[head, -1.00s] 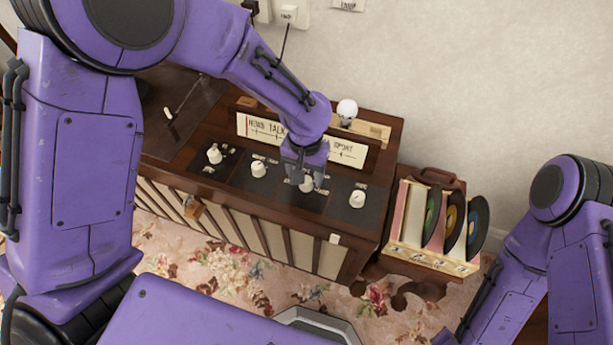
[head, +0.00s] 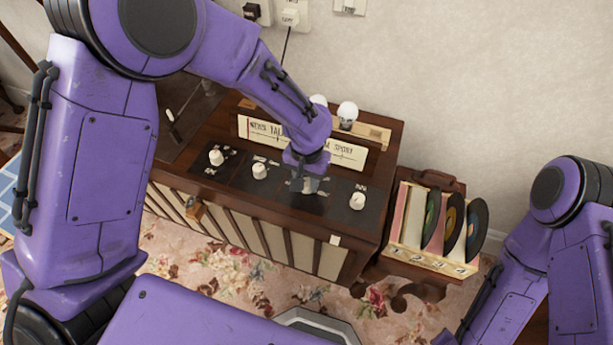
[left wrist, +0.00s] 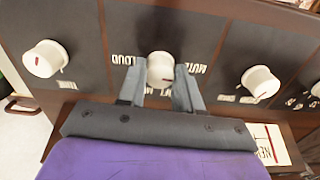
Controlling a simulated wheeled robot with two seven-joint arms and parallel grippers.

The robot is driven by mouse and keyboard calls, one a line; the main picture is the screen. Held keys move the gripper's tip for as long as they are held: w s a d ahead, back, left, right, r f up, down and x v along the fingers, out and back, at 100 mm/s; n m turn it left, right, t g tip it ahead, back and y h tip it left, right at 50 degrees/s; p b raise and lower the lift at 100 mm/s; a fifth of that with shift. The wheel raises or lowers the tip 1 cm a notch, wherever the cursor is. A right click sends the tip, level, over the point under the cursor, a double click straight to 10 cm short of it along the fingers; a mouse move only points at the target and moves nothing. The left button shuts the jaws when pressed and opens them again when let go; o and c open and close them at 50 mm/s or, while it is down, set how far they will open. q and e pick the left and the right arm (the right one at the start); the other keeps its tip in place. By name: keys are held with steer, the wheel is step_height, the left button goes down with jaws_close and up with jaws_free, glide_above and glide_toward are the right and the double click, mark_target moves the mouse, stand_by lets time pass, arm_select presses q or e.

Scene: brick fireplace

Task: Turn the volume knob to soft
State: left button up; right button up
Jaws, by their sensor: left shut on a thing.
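The volume knob (left wrist: 160,68) is a white round knob on the dark panel of a wooden radio cabinet (head: 323,246). In the left wrist view, upside-down LOUD and MUTE labels flank it. A small dark mark shows near its lower rim; the label below is partly covered. My left gripper (left wrist: 160,82) is shut on the knob, one grey finger on each side. In the head view my left gripper (head: 308,186) comes down over the third knob from the left and mostly hides it. My right gripper is out of view; only its arm shows at the right.
Other white knobs stand on both sides: one at the right (head: 357,201), one at the left (head: 260,171). A lettered dial strip (head: 345,154) and glass bulbs (head: 347,114) rise behind. A record rack (head: 401,250) stands right of the cabinet.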

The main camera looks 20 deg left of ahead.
mark_target(307, 181)
arm_select(q)
steer(key=m+p, duration=0.4)
steer(key=p, duration=0.1)
steer(key=shift+r+m, duration=0.3)
steer(key=shift+m, duration=0.1)
steer(key=m+p, duration=0.2)
steer(key=m, duration=0.1)
steer(key=shift+f+p, duration=0.1)
steer(key=shift+p, duration=0.2)
steer(key=shift+f+m+p, duration=0.1)
steer(key=shift+m+p, duration=0.6)
steer(key=shift+m, duration=0.9)
steer(key=shift+w, duration=0.1)
steer(key=o, duration=1)
steer(key=shift+o, duration=0.2)
step_height(307, 181, up, 10)
steer(key=shift+r, duration=0.25)
